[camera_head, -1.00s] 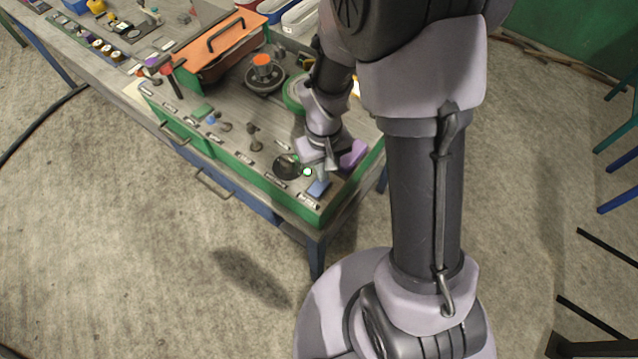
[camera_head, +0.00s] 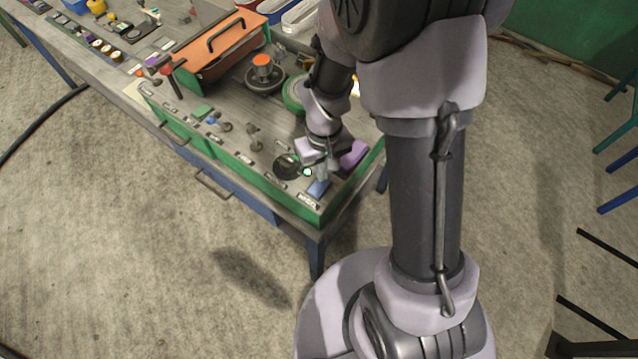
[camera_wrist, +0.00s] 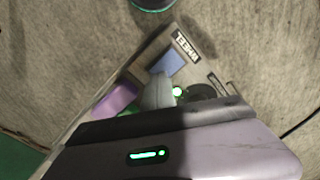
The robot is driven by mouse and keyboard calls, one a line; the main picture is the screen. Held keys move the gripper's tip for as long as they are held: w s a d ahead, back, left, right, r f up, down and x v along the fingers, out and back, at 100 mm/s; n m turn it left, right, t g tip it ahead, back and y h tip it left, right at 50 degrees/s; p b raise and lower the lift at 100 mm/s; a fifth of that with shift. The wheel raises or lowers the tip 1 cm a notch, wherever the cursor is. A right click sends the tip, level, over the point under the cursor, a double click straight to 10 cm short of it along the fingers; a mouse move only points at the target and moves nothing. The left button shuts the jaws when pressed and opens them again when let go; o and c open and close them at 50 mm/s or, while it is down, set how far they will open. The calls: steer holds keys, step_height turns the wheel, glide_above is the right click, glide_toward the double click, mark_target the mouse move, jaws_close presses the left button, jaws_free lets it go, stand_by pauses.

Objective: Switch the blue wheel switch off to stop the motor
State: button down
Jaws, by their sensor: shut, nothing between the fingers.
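The blue wheel switch (camera_head: 319,189) is a small blue rocker at the near right corner of the green-edged panel. In the wrist view it (camera_wrist: 168,62) lies beside a label reading "WHEEL". My gripper (camera_head: 322,174) is shut and empty, pointing down at the panel right by the switch. In the wrist view its fingertips (camera_wrist: 158,82) overlap the edge of the switch; I cannot tell whether they touch it. A green lamp (camera_head: 307,172) is lit next to the switch, and it also glows in the wrist view (camera_wrist: 177,91).
A purple block (camera_head: 353,154) stands close on the right of my gripper. A dark round disc (camera_head: 287,166) is on its left. Several small knobs and labels line the panel's front edge. An orange cover with a black handle (camera_head: 216,52) stands farther back.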

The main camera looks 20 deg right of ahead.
steer(key=shift+f+b, duration=0.85)
steer(key=shift+f, duration=0.05)
stand_by(0.7)
steer(key=shift+r, duration=0.1)
step_height(320, 180, up, 7)
steer(key=p, duration=0.5)
steer(key=shift+p, duration=0.3)
